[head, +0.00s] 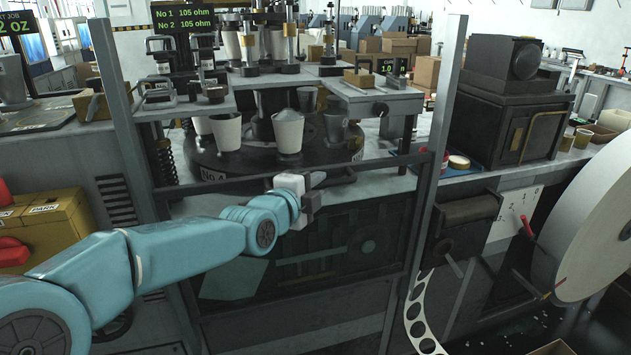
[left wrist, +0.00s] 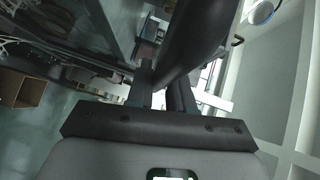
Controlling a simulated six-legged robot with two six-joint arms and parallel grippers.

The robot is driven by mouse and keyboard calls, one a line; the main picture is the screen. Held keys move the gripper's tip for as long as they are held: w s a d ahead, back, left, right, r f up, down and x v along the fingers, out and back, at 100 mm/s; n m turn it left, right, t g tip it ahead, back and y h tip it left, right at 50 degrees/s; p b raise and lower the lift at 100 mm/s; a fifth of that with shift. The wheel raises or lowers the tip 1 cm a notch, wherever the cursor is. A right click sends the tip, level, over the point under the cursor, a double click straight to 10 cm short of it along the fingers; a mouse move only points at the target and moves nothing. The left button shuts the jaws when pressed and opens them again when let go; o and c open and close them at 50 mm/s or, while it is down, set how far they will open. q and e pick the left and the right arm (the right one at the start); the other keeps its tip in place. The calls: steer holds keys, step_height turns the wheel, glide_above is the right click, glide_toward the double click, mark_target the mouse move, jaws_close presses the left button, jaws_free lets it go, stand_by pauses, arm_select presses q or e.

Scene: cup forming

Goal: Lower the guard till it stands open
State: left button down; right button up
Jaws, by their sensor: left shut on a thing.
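The guard (head: 375,166) is a dark-barred, see-through panel between two grey uprights, the left upright (head: 122,115) and the right upright (head: 441,120). Its top bar runs across just below the turntable (head: 250,172), and its panel covers the machine's lower front. Above the bar, the cups are in the open. My left gripper (head: 312,190) is shut on the top bar near its middle. In the left wrist view the fingers (left wrist: 165,98) close around a dark bar (left wrist: 190,45). The guard's lower edge is hard to make out. My right gripper is not in view.
White cups (head: 288,132) stand on the turntable behind the bar. A large paper reel (head: 590,225) and a black box-shaped unit (head: 505,110) are at the right. A yellow case (head: 50,235) is at the left. A punched paper strip (head: 415,310) hangs beside the right upright.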

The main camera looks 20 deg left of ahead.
arm_select(q)
steer(key=b, duration=0.6)
glide_toward(325, 210)
steer(key=r+x, duration=0.1)
steer(key=x, duration=0.3)
steer(key=shift+d+f, duration=0.2)
steer(key=shift+f, duration=0.25)
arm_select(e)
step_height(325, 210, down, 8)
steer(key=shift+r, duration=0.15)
arm_select(q)
steer(key=c, duration=1.1)
jaws_free()
steer(key=shift+w+a+f, duration=0.1)
steer(key=shift+w+f, duration=0.05)
steer(key=v, duration=1.6)
steer(key=shift+s, duration=0.3)
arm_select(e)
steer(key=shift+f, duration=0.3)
